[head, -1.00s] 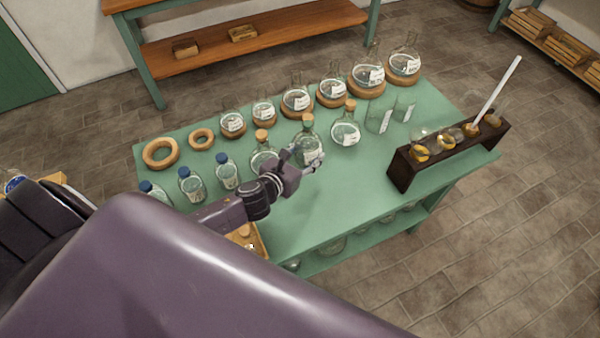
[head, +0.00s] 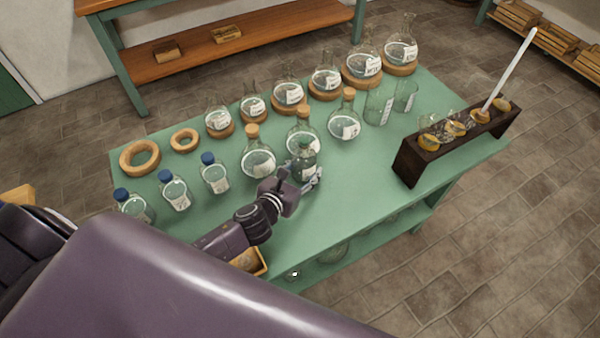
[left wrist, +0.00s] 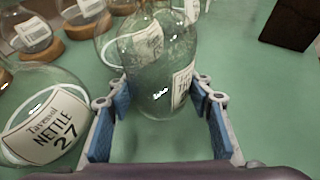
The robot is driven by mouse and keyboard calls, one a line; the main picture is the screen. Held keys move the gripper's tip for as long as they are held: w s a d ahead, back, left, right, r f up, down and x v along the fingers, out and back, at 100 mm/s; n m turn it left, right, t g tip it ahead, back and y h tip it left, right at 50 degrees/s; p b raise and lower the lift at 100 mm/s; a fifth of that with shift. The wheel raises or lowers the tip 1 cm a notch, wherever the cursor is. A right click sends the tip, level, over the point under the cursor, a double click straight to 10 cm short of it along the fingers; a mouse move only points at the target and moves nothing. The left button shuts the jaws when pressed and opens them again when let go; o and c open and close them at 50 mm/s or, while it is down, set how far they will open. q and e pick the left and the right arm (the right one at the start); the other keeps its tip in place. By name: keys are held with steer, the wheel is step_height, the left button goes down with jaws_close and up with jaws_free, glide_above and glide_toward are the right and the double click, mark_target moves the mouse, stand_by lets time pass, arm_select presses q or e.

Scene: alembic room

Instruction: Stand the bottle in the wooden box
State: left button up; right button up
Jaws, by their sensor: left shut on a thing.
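A clear glass bottle (head: 305,160) stands upright in my left gripper (head: 306,181), in front of the corked flasks at mid-table. In the left wrist view the bottle (left wrist: 165,75) has a white label and sits between the blue pads of the left gripper (left wrist: 163,105), which is shut on it. I cannot tell whether its base touches the green table. The wooden box (head: 262,263) is at the table's front edge, left of the gripper. My arm and body hide most of it. My right gripper is not in view.
Corked round flasks (head: 257,160) stand close behind the bottle. Blue-capped bottles (head: 214,175) stand to the left, and larger flasks on rings line the back. A dark wooden rack (head: 408,165) stands right. The green table (head: 350,185) is clear between gripper and rack.

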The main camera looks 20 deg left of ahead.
arm_select(q)
steer(key=shift+w+f, duration=0.1)
steer(key=shift+f, duration=0.15)
steer(key=shift+r, duration=0.15)
steer(key=shift+d, duration=0.1)
steer(key=o, duration=1.5)
steer(key=shift+f, duration=0.2)
steer(key=shift+r, duration=0.1)
